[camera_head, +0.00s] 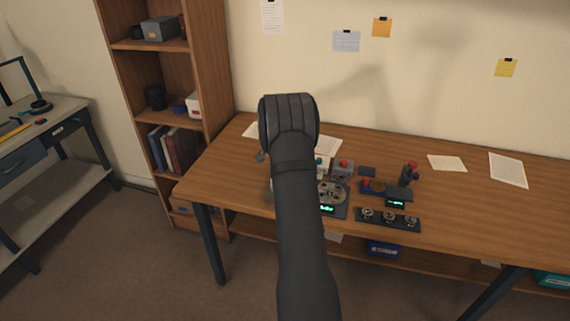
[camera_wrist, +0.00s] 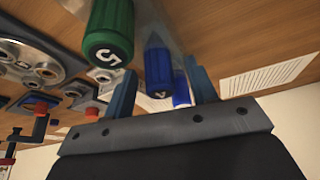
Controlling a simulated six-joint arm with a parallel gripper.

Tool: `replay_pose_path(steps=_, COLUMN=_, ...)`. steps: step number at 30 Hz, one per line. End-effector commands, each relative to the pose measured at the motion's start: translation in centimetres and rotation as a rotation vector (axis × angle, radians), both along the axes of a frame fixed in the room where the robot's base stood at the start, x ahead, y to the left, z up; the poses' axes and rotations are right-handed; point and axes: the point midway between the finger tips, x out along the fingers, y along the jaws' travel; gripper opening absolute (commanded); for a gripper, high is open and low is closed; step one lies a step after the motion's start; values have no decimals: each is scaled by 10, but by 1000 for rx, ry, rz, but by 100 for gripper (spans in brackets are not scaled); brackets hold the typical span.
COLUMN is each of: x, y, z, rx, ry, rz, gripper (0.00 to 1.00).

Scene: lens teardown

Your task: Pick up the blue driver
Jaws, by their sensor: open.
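The blue driver (camera_wrist: 158,72) shows in the wrist view, with a dark blue faceted handle and a pale mark on its end. It lies in the gap between the two fingers of my open gripper (camera_wrist: 160,66), and I see no finger pressed on it. A second, brighter blue piece (camera_wrist: 181,90) shows just beside it; I cannot tell what it belongs to. A green driver (camera_wrist: 109,35) marked 5 is close to the left finger, outside the gap. In the head view my arm hides the gripper and the blue driver.
A metal plate with round holes (camera_wrist: 35,62) and red-knobbed parts (camera_wrist: 40,108) lie left in the wrist view. A paper sheet (camera_wrist: 268,74) is on the right. In the head view, a dark tray of round parts (camera_head: 388,219) sits near the wooden table's (camera_head: 490,225) front edge.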

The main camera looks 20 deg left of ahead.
Motion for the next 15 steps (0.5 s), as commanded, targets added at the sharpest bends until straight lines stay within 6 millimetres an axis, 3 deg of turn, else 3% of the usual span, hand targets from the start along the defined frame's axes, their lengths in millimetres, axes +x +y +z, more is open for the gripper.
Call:
replay_pose_path(steps=4, x=0, y=0, z=1, rx=0, ry=-1, rz=0, gripper=50)
replay_pose_path(steps=11, x=0, y=0, z=1, rx=0, ry=0, rz=0, gripper=6)
replay_pose_path(steps=15, x=0, y=0, z=1, rx=0, ry=-1, rz=0, gripper=6)
